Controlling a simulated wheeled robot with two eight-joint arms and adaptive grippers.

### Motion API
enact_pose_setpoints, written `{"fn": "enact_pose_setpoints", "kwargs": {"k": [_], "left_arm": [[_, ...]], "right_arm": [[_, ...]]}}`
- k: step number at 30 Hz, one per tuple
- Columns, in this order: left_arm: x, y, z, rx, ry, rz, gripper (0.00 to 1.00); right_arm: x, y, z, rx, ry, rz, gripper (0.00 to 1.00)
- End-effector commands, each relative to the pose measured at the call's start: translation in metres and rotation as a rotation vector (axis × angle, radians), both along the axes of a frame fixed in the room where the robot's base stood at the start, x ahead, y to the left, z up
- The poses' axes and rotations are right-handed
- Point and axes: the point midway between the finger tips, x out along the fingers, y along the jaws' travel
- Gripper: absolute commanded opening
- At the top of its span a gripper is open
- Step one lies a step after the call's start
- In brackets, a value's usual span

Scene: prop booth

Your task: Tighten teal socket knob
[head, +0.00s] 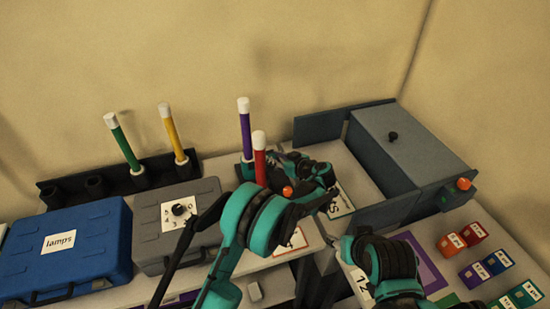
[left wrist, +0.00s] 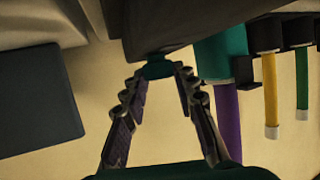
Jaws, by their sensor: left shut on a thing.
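My left gripper (head: 284,160) reaches over the middle of the bench beside the purple tube (head: 244,122) in the head view. In the left wrist view its two fingers (left wrist: 157,74) close on the teal knob (left wrist: 157,66) under a dark body. The teal socket (left wrist: 222,58) with the purple tube (left wrist: 227,118) is just right of the fingers there. In the head view the knob is hidden by my gripper and arm. My right arm shows at the lower right, but its gripper fingers are not in view.
A red tube (head: 260,148) stands close to my left arm. Yellow (head: 170,130) and green (head: 122,138) tubes stand in a dark rack. Blue (head: 65,245) and grey (head: 150,255) cases sit left. A grey lidded box (head: 405,150) and coloured blocks (head: 475,235) are right.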

Motion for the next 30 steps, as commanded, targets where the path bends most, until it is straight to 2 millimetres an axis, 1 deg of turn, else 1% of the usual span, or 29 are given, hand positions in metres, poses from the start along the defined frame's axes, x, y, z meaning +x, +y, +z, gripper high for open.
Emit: {"fn": "enact_pose_setpoints", "kwargs": {"k": [6,7,9,20,23,30], "left_arm": [[0.000,0.000,0.000,0.001,0.000,0.002,0.00],[0.000,0.000,0.000,0.001,0.000,0.002,0.33],[0.000,0.000,0.000,0.001,0.000,0.002,0.49],[-0.002,-0.003,0.001,0.000,0.001,0.002,0.49],[-0.011,-0.010,0.006,-0.001,0.001,0.000,0.49],[-0.048,-0.042,0.026,0.000,0.001,-0.001,0.49]], "right_arm": [[0.000,0.000,0.000,0.000,0.000,0.000,0.49],[0.000,0.000,0.000,0.000,0.000,0.000,0.49],[0.000,0.000,0.000,0.000,0.000,0.000,0.49],[0.000,0.000,0.000,0.000,0.000,0.000,0.49],[0.000,0.000,0.000,0.000,0.000,0.000,0.49],[0.000,0.000,0.000,0.000,0.000,0.000,0.49]]}}
